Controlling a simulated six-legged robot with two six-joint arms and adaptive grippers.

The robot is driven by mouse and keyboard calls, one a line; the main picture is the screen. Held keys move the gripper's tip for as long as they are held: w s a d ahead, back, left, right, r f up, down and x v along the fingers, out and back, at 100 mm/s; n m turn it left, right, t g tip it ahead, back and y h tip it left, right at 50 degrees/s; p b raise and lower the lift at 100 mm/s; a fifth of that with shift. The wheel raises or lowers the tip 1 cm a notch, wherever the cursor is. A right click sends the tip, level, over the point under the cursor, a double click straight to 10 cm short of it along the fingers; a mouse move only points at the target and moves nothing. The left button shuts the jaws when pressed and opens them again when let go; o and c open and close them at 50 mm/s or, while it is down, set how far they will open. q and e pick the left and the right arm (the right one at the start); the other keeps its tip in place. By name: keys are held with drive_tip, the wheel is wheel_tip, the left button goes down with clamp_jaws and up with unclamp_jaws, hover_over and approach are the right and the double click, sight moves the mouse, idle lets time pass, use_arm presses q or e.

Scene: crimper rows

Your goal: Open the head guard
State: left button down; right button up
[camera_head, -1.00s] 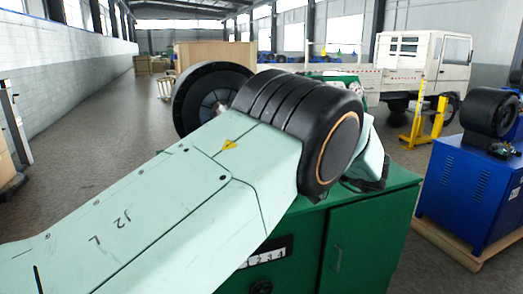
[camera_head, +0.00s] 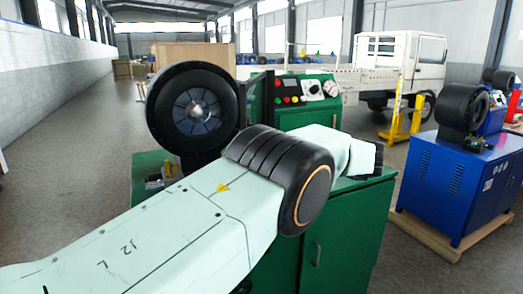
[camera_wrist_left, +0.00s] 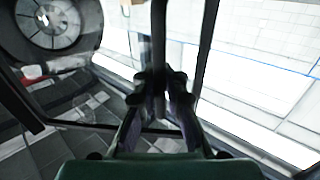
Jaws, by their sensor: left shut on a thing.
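The black round crimping head (camera_head: 193,112) stands on the green machine in the head view, its die segments facing me. The dark-framed head guard (camera_head: 270,98) shows as dark upright bars to the right of the head; how far it is open is unclear. In the wrist view, the guard's clear panel and dark frame (camera_wrist_left: 104,75) lie beside the crimping head (camera_wrist_left: 48,22). My left gripper (camera_wrist_left: 160,100) is shut on a dark upright bar (camera_wrist_left: 159,35), which looks like part of the guard. In the head view my arm hides this gripper. My right gripper is out of view.
The green cabinet (camera_head: 340,240) lies under my left arm. A control panel (camera_head: 300,90) with buttons and a gauge stands behind it. A blue machine (camera_head: 465,185) on a wooden pallet stands at the right, with a white truck (camera_head: 400,70) beyond. The floor at the left is clear.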

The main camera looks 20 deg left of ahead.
use_arm(q)
drive_tip(key=shift+d, duration=0.1)
drive_tip(key=shift+s+a+f, duration=0.1)
drive_tip(key=shift+a, duration=0.2)
drive_tip(key=c, duration=1.8)
unclamp_jaws()
drive_tip(key=shift+c, duration=0.2)
drive_tip(key=shift+o, duration=0.6)
drive_tip(key=shift+d, duration=0.3)
drive_tip(key=shift+a, duration=0.3)
